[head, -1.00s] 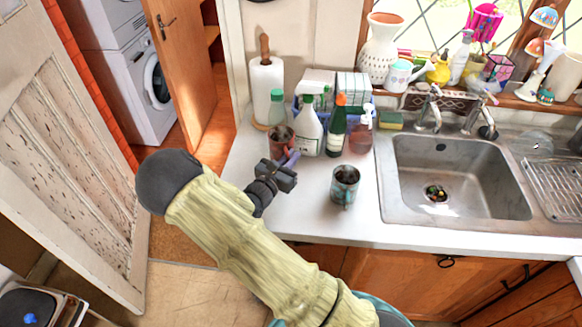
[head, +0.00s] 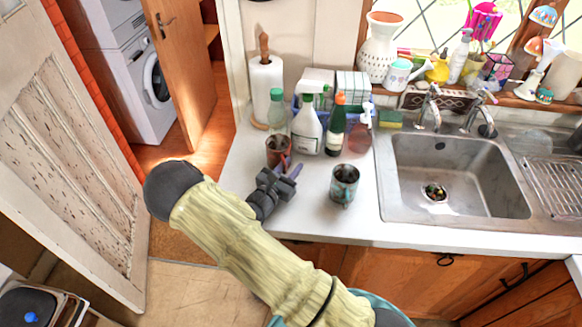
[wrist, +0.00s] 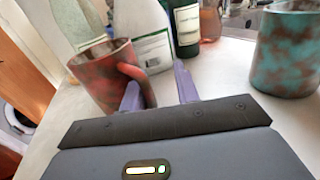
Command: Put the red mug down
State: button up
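My gripper (head: 291,170) is just in front of the mug, low over the counter.
A teal-brown mug (head: 344,184) stands right of my gripper. Spray and green bottles (head: 307,132) stand close behind the red mug, with a paper towel roll (head: 266,90) behind left. The sink (head: 460,180) is at right. The counter's front strip is clear.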

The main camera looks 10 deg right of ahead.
jog(key=shift+r, duration=0.3)
jog(key=b+v, duration=0.2)
jog(key=v, duration=1)
jog(key=shift+f, duration=0.1)
jog(key=s+d+m+g, duration=0.1)
jog(key=d+m+g, duration=0.1)
jog(key=d, duration=0.1)
jog(key=s+d+m+g, duration=0.2)
jog(key=d+m+g, duration=0.1)
jog(key=s+d+m+g+h, duration=0.1)
jog(key=s+d+m+g, duration=0.1)
jog(key=g, duration=0.1)
jog(key=shift+d+r+m, duration=0.25)
jog(key=shift+d+m, duration=0.05)
jog(key=shift+d, duration=0.1)
jog(key=s+d+m+g+y, duration=0.1)
jog(key=s+m+g, duration=0.1)
jog(key=s+d+m+g+y, duration=0.1)
jog(key=s+m, duration=0.1)
jog(key=s+d+m+g+y, duration=0.1)
jog(key=s+m+g, duration=0.1)
jog(key=shift+s+d+r+m+g+y, duration=0.1)
jog(key=shift+s+d+m+g+y, duration=0.05)
jog(key=shift+s+m+g+y, duration=0.2)
jog(key=s+a+r+m+t+y, duration=0.1)
jog(key=s+r+m+t+y, duration=0.2)
jog(key=r+m+y, duration=0.5)
jog(key=m+y, duration=0.1)
jog(key=m, duration=0.4)
jog(key=shift+a, duration=0.25)
